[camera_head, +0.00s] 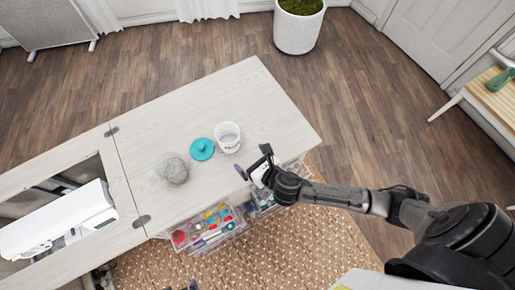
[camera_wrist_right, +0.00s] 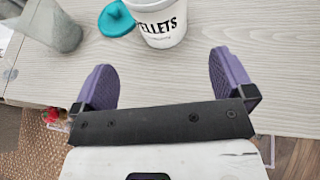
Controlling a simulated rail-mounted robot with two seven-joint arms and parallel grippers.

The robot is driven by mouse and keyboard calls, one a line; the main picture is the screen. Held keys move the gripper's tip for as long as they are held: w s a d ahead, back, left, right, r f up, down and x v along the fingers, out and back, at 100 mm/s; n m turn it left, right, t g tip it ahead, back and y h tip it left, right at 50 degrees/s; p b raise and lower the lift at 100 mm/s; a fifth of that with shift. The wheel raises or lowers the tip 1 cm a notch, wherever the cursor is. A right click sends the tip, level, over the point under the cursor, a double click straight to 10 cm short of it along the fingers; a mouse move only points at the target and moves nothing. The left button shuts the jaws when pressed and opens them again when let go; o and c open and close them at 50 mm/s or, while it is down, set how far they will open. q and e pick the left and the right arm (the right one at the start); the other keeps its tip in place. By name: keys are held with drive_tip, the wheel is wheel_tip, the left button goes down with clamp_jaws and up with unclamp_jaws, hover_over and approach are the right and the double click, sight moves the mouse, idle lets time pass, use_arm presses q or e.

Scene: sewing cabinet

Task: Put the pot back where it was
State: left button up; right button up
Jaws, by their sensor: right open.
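A white pot (camera_head: 228,137) with dark lettering stands upright and open on the pale wooden cabinet top. In the right wrist view the pot (camera_wrist_right: 160,22) reads "PELLETS", its top cut off by the frame. A teal lid with a knob (camera_head: 202,149) lies on the cabinet top left of the pot; it also shows in the wrist view (camera_wrist_right: 115,18). My right gripper (camera_head: 253,162) is open and empty over the cabinet's front edge, apart from the pot. In the wrist view its purple fingers (camera_wrist_right: 164,75) point toward the pot. A small dark tip at the head view's bottom edge may be my left gripper.
A grey, rough-looking container (camera_head: 172,169) stands left of the lid. A white sewing machine (camera_head: 60,220) sits in the cabinet opening at left. Clear drawers of colourful supplies (camera_head: 211,226) stick out below the front edge. The cabinet top (camera_head: 262,92) is clear behind the pot.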

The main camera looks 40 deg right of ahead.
drive_tip(key=shift+s+r, duration=0.1)
drive_tip(key=shift+s, duration=0.05)
drive_tip(key=m, duration=0.1)
drive_tip(key=s+m, duration=0.1)
drive_tip(key=m, duration=0.1)
drive_tip(key=shift+d+r+g+h, duration=0.1)
drive_tip(key=shift+d+g+h, duration=0.05)
drive_tip(key=shift+g+h, duration=0.2)
drive_tip(key=s+d+m+g, duration=0.2)
drive_tip(key=s+m+g, duration=0.2)
drive_tip(key=s+m, duration=0.5)
drive_tip(key=s+d+m+g, duration=0.2)
drive_tip(key=s+m+g, duration=0.3)
drive_tip(key=m, duration=1.8)
drive_tip(key=s, duration=0.5)
drive_tip(key=shift+s+d+r+h, duration=0.2)
drive_tip(key=shift+d+h, duration=0.05)
drive_tip(key=shift+h, duration=0.1)
